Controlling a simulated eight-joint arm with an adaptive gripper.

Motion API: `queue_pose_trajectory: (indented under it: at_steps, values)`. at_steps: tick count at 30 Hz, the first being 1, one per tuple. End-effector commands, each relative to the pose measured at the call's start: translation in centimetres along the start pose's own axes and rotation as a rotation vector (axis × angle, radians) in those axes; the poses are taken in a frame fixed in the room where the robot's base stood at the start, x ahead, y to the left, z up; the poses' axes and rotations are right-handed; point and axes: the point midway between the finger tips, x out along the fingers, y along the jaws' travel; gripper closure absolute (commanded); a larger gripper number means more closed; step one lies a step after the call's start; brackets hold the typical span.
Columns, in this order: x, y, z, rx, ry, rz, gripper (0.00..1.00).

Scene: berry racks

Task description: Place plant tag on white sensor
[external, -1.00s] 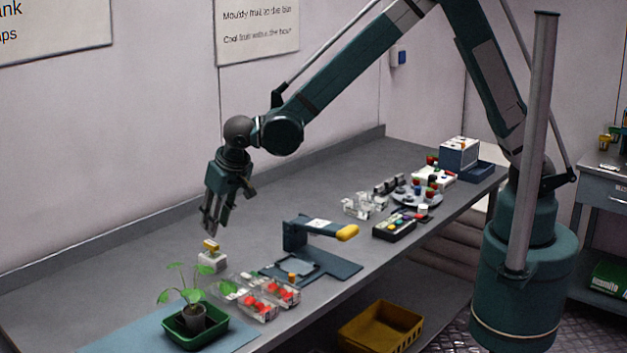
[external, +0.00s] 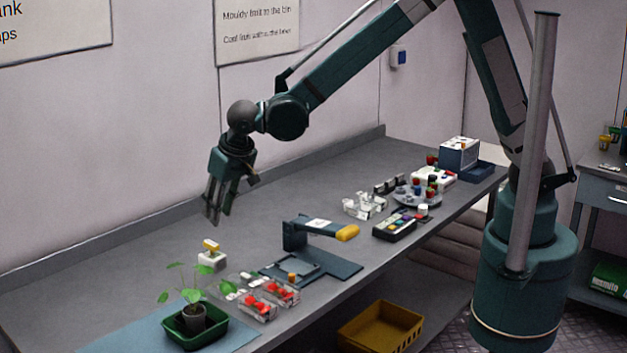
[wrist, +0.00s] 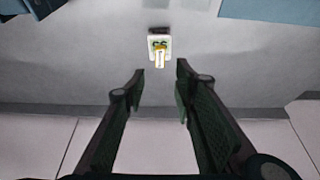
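The white sensor (external: 212,263) is a small white block on the bench, behind the potted plant. A small yellow piece, apparently the plant tag (external: 211,245), stands on top of it. In the wrist view the white sensor (wrist: 152,44) is at the top centre, and the tag (wrist: 160,57) shows as a pale strip with a yellow edge, over or against the block. My gripper (external: 214,217) hangs above and just behind them, pointing down. In the wrist view my gripper (wrist: 160,69) has its fingers apart with nothing held between them, clear of the tag.
A potted plant (external: 193,318) stands in a green tray (external: 222,337) at the front left. The bench behind the sensor is bare.

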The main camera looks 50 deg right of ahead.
Motion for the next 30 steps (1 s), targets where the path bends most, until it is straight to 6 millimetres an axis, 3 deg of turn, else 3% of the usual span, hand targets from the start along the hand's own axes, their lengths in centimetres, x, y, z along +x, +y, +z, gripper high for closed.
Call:
queue_pose_trajectory:
  at_steps: [14, 19, 25, 30]
  values:
    - [0.0, 0.1, 0.0, 0.000, 0.000, 0.000, 0.72]
    - [-0.5, 0.9, -0.4, 0.001, 0.001, -0.001, 0.72]
    - [-2.2, 4.2, -1.5, 0.002, 0.002, -0.007, 0.72]
    - [-4.5, 8.6, -2.7, 0.003, 0.006, -0.013, 0.72]
